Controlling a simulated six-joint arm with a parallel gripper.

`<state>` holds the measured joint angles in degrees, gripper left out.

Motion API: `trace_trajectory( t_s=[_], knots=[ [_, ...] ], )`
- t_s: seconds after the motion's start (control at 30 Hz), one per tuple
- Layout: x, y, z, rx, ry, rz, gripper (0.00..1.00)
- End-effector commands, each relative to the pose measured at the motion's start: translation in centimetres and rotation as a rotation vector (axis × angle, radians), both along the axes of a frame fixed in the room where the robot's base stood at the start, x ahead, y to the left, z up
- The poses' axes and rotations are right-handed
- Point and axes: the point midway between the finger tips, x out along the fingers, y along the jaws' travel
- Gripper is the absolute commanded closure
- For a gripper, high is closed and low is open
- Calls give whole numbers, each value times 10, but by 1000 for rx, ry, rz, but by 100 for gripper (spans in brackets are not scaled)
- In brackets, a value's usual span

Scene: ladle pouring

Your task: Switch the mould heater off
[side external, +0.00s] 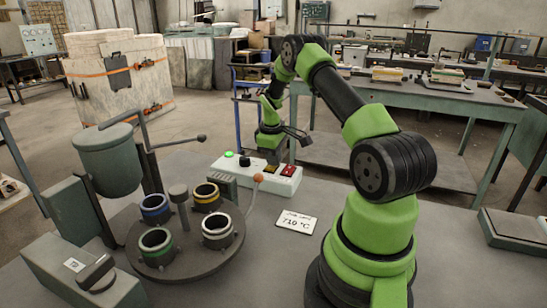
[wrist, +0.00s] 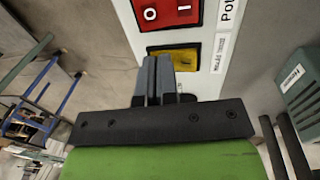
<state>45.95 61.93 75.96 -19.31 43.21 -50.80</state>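In the wrist view the yellow switch (wrist: 185,59) sits beside a label (wrist: 219,53) that seems to read "Mould", partly cut off. The red switch (wrist: 168,10) shows O and I marks beside a "Pot" label. My gripper (wrist: 157,62) has its two grey fingers together with nothing between them. The fingertips overlap the yellow switch's near part; I cannot tell whether they touch it. The fingers hide some of that switch.
A green lamp (side external: 228,154) and a black knob (side external: 245,161) are on the box. A round turntable (side external: 190,245) with several ring-topped moulds stands to its left, beside a grey-green pot (side external: 108,160).

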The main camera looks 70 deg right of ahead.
Motion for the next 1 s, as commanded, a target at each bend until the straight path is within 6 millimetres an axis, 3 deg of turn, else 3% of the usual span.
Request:
trace_trajectory(
  t_s=[0.53, 0.87, 1.0],
  knots=[
    [0, 17, 1, 6, 4, 2, 100],
    [0, 17, 3, 3, 2, 2, 100],
    [0, 17, 12, 1, 0, 2, 100]
  ],
)
